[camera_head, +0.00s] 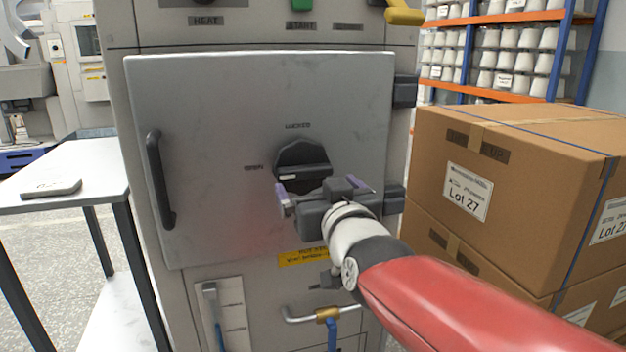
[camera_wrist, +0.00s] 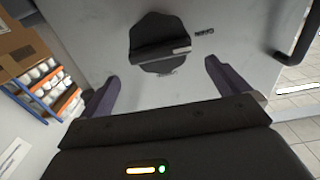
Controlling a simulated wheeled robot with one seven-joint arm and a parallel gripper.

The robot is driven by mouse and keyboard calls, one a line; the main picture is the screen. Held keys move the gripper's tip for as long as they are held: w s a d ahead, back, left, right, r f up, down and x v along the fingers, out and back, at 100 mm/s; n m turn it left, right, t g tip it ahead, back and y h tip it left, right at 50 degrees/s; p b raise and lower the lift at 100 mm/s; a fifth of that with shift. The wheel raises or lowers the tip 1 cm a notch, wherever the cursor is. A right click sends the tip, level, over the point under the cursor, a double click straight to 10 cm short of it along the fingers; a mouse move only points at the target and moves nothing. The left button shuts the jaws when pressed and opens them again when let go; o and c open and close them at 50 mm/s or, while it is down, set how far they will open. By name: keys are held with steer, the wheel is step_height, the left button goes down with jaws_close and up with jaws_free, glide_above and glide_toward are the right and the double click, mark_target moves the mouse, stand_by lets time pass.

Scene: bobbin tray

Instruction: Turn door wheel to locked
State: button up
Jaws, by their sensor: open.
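The door wheel (camera_head: 303,160) is a black round knob with a raised grip bar, on the grey machine door (camera_head: 215,110). Its bar lies roughly level, and a pale mark shows at its left end, on the side of the OPEN label (camera_head: 254,168). The LOCKED label (camera_head: 297,126) is above the wheel. In the wrist view the wheel (camera_wrist: 158,38) is ahead of the fingers, with the bar's pale mark toward the label. My gripper (camera_head: 322,190) is open and empty, just in front of and below the wheel, its purple fingers spread apart; it also shows in the wrist view (camera_wrist: 162,76).
A black door handle (camera_head: 158,180) is at the door's left side. Stacked cardboard boxes (camera_head: 510,170) stand close on the right. A white table (camera_head: 75,165) is on the left. Below the door are a metal pipe (camera_head: 298,318) and a yellow label (camera_head: 300,259).

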mark_target(307, 174)
steer(key=x, duration=0.7)
steer(key=shift+f+p, duration=0.1)
steer(key=shift+p, duration=0.3)
steer(key=shift+c, duration=0.4)
steer(key=c, duration=0.5)
steer(key=shift+c, duration=0.2)
